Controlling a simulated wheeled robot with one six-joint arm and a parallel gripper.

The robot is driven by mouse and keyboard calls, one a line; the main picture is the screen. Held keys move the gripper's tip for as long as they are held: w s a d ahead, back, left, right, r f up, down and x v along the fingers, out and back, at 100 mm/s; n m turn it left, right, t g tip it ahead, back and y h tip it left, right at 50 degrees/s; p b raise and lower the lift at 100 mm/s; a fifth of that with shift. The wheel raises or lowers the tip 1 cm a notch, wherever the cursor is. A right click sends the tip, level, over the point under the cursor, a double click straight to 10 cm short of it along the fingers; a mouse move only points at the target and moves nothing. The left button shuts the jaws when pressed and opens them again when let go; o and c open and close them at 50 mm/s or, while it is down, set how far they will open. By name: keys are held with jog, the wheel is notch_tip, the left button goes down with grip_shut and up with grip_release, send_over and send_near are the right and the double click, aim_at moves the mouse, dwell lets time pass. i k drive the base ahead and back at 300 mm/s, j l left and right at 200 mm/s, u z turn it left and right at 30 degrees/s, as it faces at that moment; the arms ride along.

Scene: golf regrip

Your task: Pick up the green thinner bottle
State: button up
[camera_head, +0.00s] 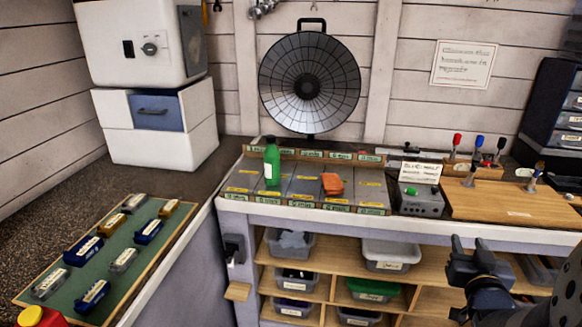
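The green thinner bottle (271,162) stands upright on the grey, labelled sectioned surface near the back left of the bench. It has a darker cap and a pale label on its front. My gripper (460,255) is at the lower right, in front of the bench and well to the right of the bottle. It is dark and seen at an angle, and I cannot tell how far its fingers are apart. It is not touching the bottle.
An orange object (332,184) lies right of the bottle. A round black dish (309,83) stands behind. A grey box (420,200) and wooden board (520,205) with upright tools are at right. A green mat (110,255) with several small blocks lies left. Shelves with bins are below.

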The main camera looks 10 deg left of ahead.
aim_at(272, 155)
jog(key=i+u, duration=0.2)
jog(key=u, duration=1.3)
jog(key=i+l, duration=0.2)
jog(key=l, duration=0.15)
jog(key=i+l+u, duration=0.1)
jog(key=i+l, duration=0.25)
jog(key=l, duration=0.3)
